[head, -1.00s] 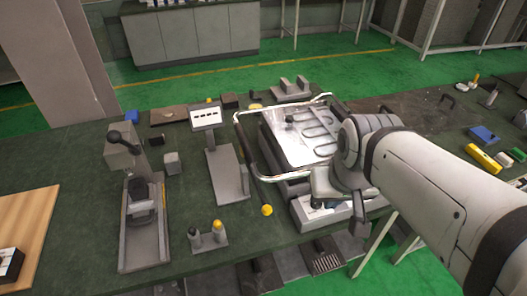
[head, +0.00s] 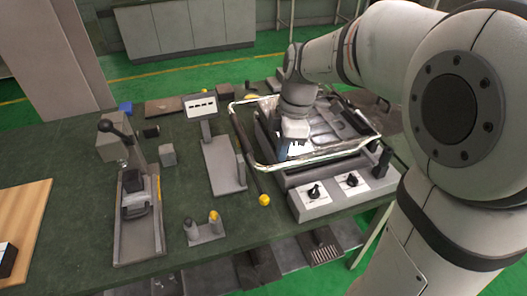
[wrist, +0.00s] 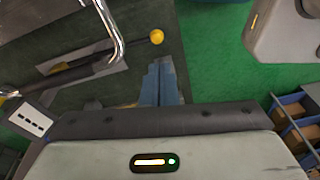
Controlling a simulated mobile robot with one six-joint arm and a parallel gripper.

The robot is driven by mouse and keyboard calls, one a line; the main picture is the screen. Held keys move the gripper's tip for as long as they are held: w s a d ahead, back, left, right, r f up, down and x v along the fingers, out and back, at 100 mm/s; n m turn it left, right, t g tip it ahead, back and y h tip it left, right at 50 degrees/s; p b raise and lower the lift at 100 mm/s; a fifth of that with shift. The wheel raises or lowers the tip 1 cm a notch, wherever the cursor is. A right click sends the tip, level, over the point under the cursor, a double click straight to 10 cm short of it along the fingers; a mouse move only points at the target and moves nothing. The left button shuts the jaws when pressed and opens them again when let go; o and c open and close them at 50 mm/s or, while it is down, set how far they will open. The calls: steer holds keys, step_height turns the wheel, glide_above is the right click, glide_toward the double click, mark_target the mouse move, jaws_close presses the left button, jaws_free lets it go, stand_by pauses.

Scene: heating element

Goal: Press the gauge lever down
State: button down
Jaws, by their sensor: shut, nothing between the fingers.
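A dark lever with a yellow ball knob (head: 264,200) slants along the left side of a chrome frame (head: 243,147). Nothing in the pictures labels it as the gauge lever. A yellow ball (wrist: 156,37) at the end of a dark rod also shows in the wrist view, near the chrome bar (wrist: 113,35). My gripper (head: 295,148) is over the left part of the framed heating unit, up and right of the knob. In the wrist view my gripper (wrist: 158,82) has its bluish fingers together, empty, apart from the ball in the picture.
A panel with two dials (head: 332,190) fronts the heating unit. A stand with a white display (head: 200,106) is left of the lever. A press with a black ball-ended handle (head: 105,126) stands farther left. Small posts (head: 205,228) stand near the table's front edge.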

mark_target(264, 197)
steer(key=shift+w+a+f+n, duration=0.35)
steer(key=shift+w+a+n, duration=0.25)
steer(key=shift+n, duration=0.5)
steer(key=f, duration=0.4)
steer(key=a+f+p, duration=0.1)
steer(key=f, duration=0.4)
steer(key=s+a+f, duration=0.1)
steer(key=f, duration=0.3)
steer(key=shift+s+a+f+p, duration=0.1)
steer(key=shift+a+f+p, duration=0.1)
steer(key=shift+f+p, duration=0.2)
